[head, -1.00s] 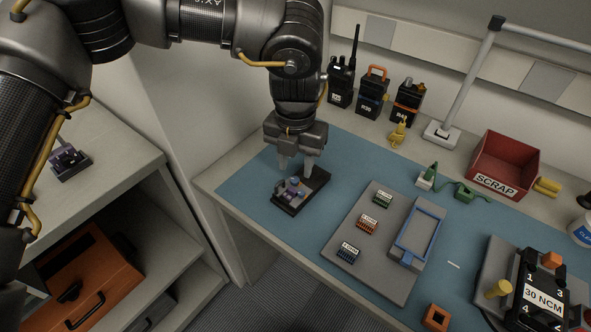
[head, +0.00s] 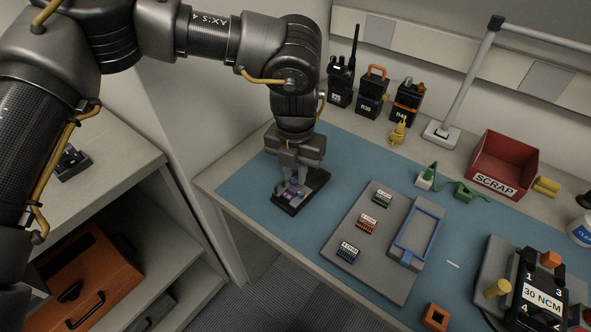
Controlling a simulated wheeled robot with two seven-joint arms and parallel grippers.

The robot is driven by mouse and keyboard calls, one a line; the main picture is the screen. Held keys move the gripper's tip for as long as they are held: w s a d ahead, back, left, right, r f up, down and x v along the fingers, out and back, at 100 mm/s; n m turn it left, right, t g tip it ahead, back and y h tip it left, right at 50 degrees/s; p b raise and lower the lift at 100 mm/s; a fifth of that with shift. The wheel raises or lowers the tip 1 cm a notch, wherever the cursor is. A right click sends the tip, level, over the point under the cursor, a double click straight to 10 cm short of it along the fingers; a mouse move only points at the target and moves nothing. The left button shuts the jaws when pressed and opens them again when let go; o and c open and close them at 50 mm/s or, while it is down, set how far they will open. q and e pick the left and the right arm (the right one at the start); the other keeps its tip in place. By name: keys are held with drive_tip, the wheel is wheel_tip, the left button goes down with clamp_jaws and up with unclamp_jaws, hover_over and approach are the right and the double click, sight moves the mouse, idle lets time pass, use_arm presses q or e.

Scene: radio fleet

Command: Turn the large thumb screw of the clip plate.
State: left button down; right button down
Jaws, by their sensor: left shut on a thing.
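The clip plate (head: 314,190) is a small dark plate lying on the blue mat (head: 345,156) near the left end of the bench. The fingers hide part of the plate. My right gripper is not in view.
A grey tray (head: 336,238) with small labelled blocks and a blue frame (head: 436,212) lies right of the plate. Radios (head: 371,98) stand behind. A red scrap bin (head: 502,160) and a lamp post (head: 470,75) are further right. A shelf (head: 120,165) stands at left.

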use_arm(q)
drive_tip(key=shift+m, duration=0.4)
drive_tip(key=m, duration=0.3)
drive_tip(key=shift+d, duration=0.1)
drive_tip(key=shift+m+p, duration=0.3)
drive_tip(key=shift+m, duration=1.4)
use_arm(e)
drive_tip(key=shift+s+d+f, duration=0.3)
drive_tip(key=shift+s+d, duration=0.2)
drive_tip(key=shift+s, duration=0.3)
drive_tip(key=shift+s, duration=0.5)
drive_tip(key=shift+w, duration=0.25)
